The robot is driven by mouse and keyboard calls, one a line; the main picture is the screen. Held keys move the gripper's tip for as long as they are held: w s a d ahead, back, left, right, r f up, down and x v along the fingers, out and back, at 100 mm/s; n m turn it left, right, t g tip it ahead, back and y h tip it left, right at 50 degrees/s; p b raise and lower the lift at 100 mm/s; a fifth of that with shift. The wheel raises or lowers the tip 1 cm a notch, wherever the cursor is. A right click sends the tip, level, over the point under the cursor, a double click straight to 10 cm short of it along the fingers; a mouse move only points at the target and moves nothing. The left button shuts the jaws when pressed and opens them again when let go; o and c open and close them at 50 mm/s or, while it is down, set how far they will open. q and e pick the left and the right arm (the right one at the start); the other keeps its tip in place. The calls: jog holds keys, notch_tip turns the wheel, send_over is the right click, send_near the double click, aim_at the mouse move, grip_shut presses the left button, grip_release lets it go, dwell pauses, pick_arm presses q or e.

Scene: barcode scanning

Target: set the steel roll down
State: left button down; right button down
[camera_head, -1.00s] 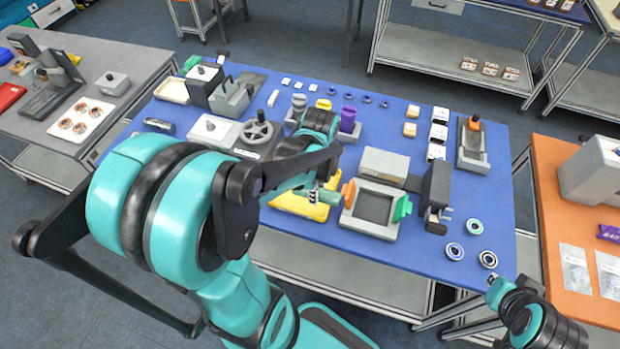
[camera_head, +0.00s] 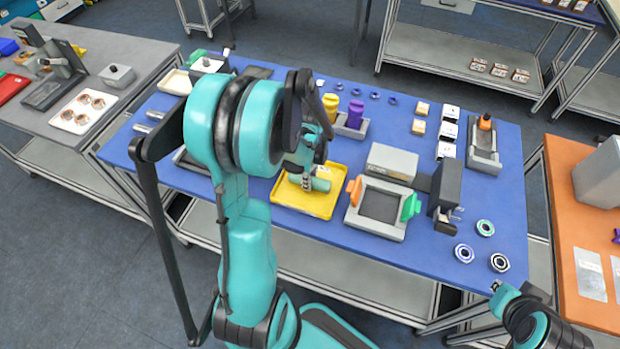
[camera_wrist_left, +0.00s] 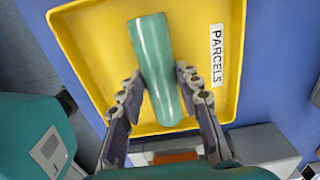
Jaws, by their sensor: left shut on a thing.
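The held roll (camera_head: 320,185) is a smooth teal-green cylinder, slightly waisted; it looks green rather than bare steel. In the left wrist view the roll (camera_wrist_left: 158,65) lies between the two fingers of my left gripper (camera_wrist_left: 160,78), slanting over the yellow tray. My left gripper (camera_head: 303,178) is shut on it, over the middle of the yellow tray (camera_head: 285,205). The tray carries a PARCELS label (camera_wrist_left: 218,55) right of the roll. Whether the roll touches the tray floor cannot be told. My right gripper (camera_head: 496,287) is at the lower right, off the table, its fingers unclear.
A grey frame (camera_head: 378,228) with orange and green sides stands just right of the tray. A dark scanner-like stand (camera_head: 446,187) is beyond it. A yellow bottle (camera_head: 330,105) and purple bottle (camera_head: 355,115) stand behind. My left arm hides much of the left side.

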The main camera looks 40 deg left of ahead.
pick_arm(q)
jog(key=c, duration=1.5)
grip_release()
jog(key=shift+f, duration=0.15)
jog(key=o, duration=0.4)
jog(key=shift+o, duration=0.2)
